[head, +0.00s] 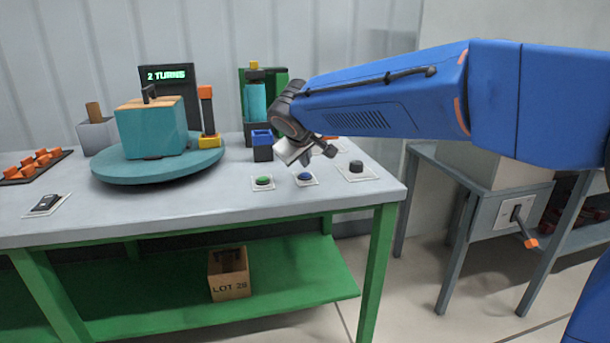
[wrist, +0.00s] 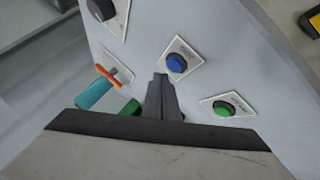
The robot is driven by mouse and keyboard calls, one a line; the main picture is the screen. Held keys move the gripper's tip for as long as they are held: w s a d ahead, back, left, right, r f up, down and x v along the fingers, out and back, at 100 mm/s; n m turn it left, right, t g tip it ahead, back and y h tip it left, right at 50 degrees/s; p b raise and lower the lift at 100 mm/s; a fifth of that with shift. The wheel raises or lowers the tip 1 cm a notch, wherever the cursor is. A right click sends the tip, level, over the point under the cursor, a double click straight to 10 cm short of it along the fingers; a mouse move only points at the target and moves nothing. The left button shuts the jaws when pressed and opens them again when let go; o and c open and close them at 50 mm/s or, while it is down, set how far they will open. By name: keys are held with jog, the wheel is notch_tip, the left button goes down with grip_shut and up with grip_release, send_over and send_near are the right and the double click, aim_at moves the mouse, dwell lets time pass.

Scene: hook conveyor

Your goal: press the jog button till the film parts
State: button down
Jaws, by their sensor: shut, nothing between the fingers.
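A blue button (head: 304,176) sits on a pale plate near the front right of the table. It also shows in the wrist view (wrist: 176,63), just beyond my fingertips; the lettering on its plate is too blurred to read. A green button (head: 263,181) is to its left and a dark knob or button (head: 356,166) to its right. My gripper (head: 328,150) is shut and empty, above the table near the blue button, and appears apart from it. A teal block (head: 150,127) with an orange-tan top stands on a round teal turntable (head: 112,172). I cannot make out any film.
A dark display (head: 168,80) reads "2 TURNS". A teal cylinder (head: 255,101) stands at the back, behind a small blue-topped block (head: 262,145). A rack of orange pieces (head: 35,166) and a black switch (head: 47,203) lie at left. A box (head: 229,273) marked LOT sits below.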

aim_at(305, 176)
jog(key=shift+r, duration=2.35)
jog(key=shift+m+g+h, duration=0.3)
jog(key=shift+m+g, duration=0.2)
jog(key=shift+m, duration=0.4)
jog(key=s+d, duration=0.2)
jog(key=d, duration=0.2)
jog(key=s+d+f, duration=0.1)
jog(key=d, duration=0.2)
jog(key=s+d+f, duration=0.1)
jog(key=s+d, duration=0.1)
jog(key=d, duration=0.2)
jog(key=shift+s+d, duration=0.3)
jog(key=shift+d, duration=0.05)
jog(key=s+d+f+m+g, duration=0.2)
jog(key=s+d+f, duration=0.3)
jog(key=s+d, duration=0.6)
jog(key=s+d+f+m, duration=0.1)
jog(key=s+d+f, duration=0.2)
jog(key=s, duration=0.4)
jog(key=s+d+f+m+g, duration=0.1)
jog(key=s+d+f+m, duration=0.1)
jog(key=s+f, duration=0.4)
jog(key=s+d+f+m+y, duration=0.1)
jog(key=s+d+f, duration=0.3)
jog(key=s, duration=0.5)
jog(key=shift+d+f+m, duration=0.4)
jog(key=shift+f, duration=0.2)
